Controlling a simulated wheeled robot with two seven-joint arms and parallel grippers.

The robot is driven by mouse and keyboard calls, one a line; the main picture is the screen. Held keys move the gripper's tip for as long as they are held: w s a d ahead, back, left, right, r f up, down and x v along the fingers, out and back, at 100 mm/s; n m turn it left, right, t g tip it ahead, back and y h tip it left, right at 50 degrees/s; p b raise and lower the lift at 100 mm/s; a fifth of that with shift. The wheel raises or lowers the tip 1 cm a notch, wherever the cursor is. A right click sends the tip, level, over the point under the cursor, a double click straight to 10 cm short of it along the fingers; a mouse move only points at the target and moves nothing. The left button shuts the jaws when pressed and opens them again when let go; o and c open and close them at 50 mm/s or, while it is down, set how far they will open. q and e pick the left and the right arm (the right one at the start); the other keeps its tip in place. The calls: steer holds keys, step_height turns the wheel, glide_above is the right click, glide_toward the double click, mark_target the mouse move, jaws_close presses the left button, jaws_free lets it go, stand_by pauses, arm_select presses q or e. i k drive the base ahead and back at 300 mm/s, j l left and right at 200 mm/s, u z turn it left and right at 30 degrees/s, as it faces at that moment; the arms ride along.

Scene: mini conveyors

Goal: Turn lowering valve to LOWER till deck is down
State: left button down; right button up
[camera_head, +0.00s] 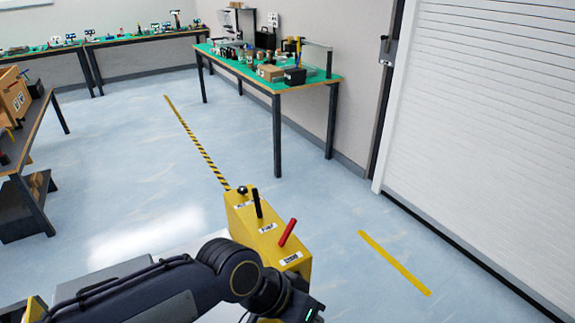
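A yellow control box (240,222) stands at the lower middle of the head view. On its top are a small dark knob (241,189), a black lever (257,203) and a red lever (287,232), each beside a white label too small to read. I cannot tell which control is the lowering valve. My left arm comes in from the lower left, in front of the box's lower part. The body of my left gripper (307,312) is cut off by the bottom edge, just below the red lever; its fingers are hidden. My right gripper is out of view. I cannot make out the deck for certain.
A green-topped table (330,83) with boxes and tools stands by the wall behind the box. A shelf with cartons (35,125) is at left. A white roller door (490,130) fills the right. The blue floor between is clear, with yellow tape (393,262).

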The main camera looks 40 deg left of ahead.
mark_target(242, 189)
steer(key=i+u, duration=0.1)
steer(key=i, duration=0.45)
steer(key=i+l, duration=0.1)
steer(key=i, duration=0.45)
steer(key=i+l+u, duration=0.15)
steer(key=i, duration=0.4)
steer(key=i+u, duration=0.1)
steer(key=i, duration=0.4)
steer(key=i+u, duration=0.1)
steer(key=u, duration=2.65)
steer(key=i+j+u, duration=0.1)
steer(key=u, duration=0.25)
steer(key=i+j+u, duration=0.15)
steer(key=u, duration=0.2)
steer(key=i+j+u, duration=0.1)
steer(key=u, duration=0.25)
